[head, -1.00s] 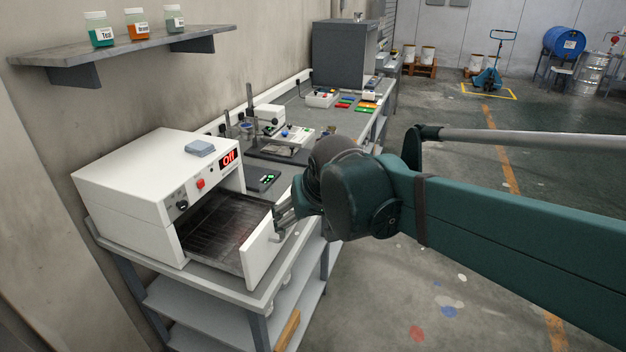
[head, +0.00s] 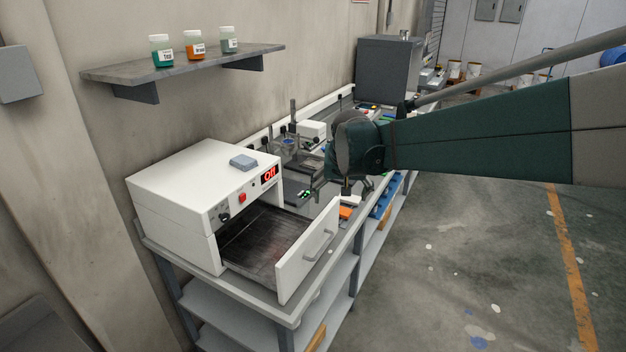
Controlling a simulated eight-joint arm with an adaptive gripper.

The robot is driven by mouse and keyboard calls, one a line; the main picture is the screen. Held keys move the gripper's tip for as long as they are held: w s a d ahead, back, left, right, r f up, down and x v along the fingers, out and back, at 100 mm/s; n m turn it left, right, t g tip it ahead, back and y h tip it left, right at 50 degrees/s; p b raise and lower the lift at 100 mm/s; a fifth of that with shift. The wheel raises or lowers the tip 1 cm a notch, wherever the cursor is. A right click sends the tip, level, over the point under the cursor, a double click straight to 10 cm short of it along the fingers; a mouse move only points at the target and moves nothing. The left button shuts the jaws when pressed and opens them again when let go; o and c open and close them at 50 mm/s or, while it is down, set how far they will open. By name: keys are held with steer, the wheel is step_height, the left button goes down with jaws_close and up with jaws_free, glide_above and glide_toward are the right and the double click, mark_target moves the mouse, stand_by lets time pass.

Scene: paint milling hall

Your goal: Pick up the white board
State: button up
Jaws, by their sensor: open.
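A small flat white piece (head: 350,200), which may be the white board, lies on the bench just below my gripper, beside an orange block. It is partly hidden, and I cannot make out its full outline. My gripper (head: 330,190) is open over the bench, behind the oven's drawer front and apart from its handle. Its fingers are small and partly lost against the dark bench, and I see nothing held in them.
A white oven (head: 205,200) reading "Off" has its drawer (head: 307,250) pulled out. A grey block (head: 243,162) sits on the oven. The bench beyond holds an instrument (head: 312,130), coloured pieces and a grey cabinet (head: 388,70). A shelf (head: 185,65) carries three jars. Open floor lies right.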

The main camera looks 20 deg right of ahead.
steer(key=w+d+f+m+g+p, duration=0.15)
steer(key=w+d, duration=0.25)
steer(key=w, duration=0.4)
steer(key=w+d+f+m+t+p, duration=0.1)
steer(key=w+d+f+p, duration=0.2)
steer(key=w, duration=0.5)
steer(key=m+g+h+p, duration=0.1)
steer(key=m+g+p, duration=0.1)
steer(key=p, duration=0.1)
glide_toward(349, 198)
steer(key=shift+d+f+t, duration=0.1)
steer(key=shift+f+t, duration=0.15)
steer(key=shift+f, duration=0.05)
steer(key=shift+w, duration=0.1)
steer(key=shift+x, duration=1.3)
steer(key=shift+f, duration=0.1)
steer(key=shift+x, duration=2.5)
steer(key=shift+d, duration=0.1)
